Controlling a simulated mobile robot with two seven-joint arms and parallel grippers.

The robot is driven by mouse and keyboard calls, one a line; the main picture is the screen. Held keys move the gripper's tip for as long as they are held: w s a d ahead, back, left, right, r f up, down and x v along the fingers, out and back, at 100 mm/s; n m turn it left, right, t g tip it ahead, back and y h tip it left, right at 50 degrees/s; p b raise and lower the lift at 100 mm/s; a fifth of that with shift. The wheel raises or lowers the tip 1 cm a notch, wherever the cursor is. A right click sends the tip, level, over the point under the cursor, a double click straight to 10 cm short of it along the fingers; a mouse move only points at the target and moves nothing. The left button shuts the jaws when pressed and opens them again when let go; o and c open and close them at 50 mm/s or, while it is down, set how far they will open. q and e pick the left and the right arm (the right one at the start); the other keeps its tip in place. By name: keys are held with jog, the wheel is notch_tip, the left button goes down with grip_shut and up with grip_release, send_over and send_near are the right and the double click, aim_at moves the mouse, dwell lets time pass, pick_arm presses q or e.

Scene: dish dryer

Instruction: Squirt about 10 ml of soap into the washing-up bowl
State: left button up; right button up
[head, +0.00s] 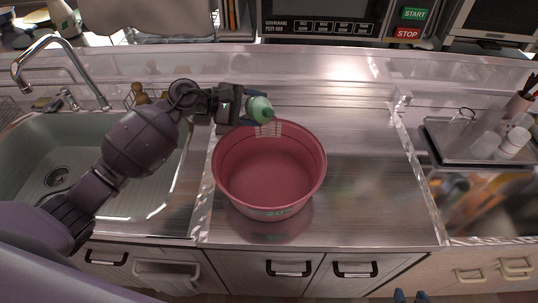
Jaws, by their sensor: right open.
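The pink washing-up bowl (243,204) stands upright on the steel counter in the middle of the head view, with a green marking on its front. Its inside looks empty. My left gripper (250,108) has its blue fingers on either side of a green soap bottle (262,108), at the bowl's back rim in the picture. The bottle looks tilted, and its lower end and nozzle cannot be made out. I see no soap stream. My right gripper (410,297) shows only as two blue fingertips at the bottom edge, apart and empty, in front of the counter.
A sink (140,193) with a tap (62,60) lies to the left. A tray (448,150) with cups stands at the right. A microwave (345,25) is at the back. The counter right of the bowl (365,170) is clear.

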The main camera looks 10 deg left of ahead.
pick_arm(q)
jog(key=shift+w+a+r+m+y, duration=0.2)
jog(key=shift+w+m+y, duration=0.15)
jog(key=shift+m, duration=0.25)
dwell(1.6)
jog(key=shift+w+a+f+m+t+y, duration=0.2)
jog(key=shift+w+f+m+t+y, duration=0.1)
jog(key=shift+f+m+t, duration=0.3)
dwell(1.9)
jog(key=shift+w, duration=0.1)
dwell(0.6)
jog(key=shift+a+b, duration=0.1)
jog(key=shift+b, duration=0.2)
jog(key=shift+w+a+r+m+t+y+b, duration=0.15)
jog(key=shift+w+m+t+y+b, duration=0.2)
jog(key=shift+m+b, duration=0.35)
dwell(1.6)
